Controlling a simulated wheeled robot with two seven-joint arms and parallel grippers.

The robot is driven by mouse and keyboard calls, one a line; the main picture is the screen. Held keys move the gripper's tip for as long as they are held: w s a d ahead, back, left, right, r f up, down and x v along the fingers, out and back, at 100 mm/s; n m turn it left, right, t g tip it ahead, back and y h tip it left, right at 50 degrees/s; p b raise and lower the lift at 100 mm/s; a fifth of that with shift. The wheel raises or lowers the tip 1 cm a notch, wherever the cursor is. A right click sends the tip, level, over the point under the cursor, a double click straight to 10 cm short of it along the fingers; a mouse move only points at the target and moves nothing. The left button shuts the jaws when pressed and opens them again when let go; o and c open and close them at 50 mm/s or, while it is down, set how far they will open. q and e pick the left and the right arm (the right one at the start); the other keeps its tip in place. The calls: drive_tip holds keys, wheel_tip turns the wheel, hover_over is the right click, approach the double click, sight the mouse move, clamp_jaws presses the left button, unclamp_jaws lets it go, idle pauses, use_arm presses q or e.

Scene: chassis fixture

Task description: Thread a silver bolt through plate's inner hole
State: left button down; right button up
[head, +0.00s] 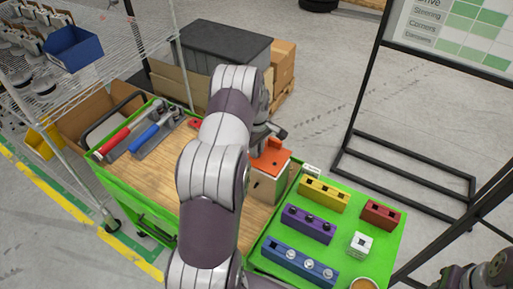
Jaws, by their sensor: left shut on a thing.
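The orange-red plate (271,152) lies on top of a pale box-like fixture (267,186) at the table's middle. Its inner hole is not clear from here. My left gripper (267,136) is just behind and above the plate, partly covered by my own arm. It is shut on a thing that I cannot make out. Several silver bolts (308,264) stand in the blue block (285,259) at the front; the hole at its left end looks empty. My right gripper is not in view; only part of my right arm shows at the bottom right corner.
Purple (309,226), yellow (324,196) and red (380,215) blocks and a white block (360,244) stand on the green mat (345,222). A round cup (364,284) is at the front. A tool tray (158,138) lies far left on the wooden top.

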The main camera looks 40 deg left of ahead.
use_arm(q)
drive_tip(key=m, duration=0.5)
drive_tip(key=shift+f, duration=0.15)
drive_tip(key=m, duration=0.7)
drive_tip(key=shift+s+m, duration=0.1)
drive_tip(key=shift+m, duration=0.3)
drive_tip(key=c, duration=0.9)
unclamp_jaws()
drive_tip(key=shift+c, duration=0.2)
wheel_tip(320, 180, up, 9)
drive_tip(key=p, duration=0.5)
drive_tip(key=shift+p, duration=0.4)
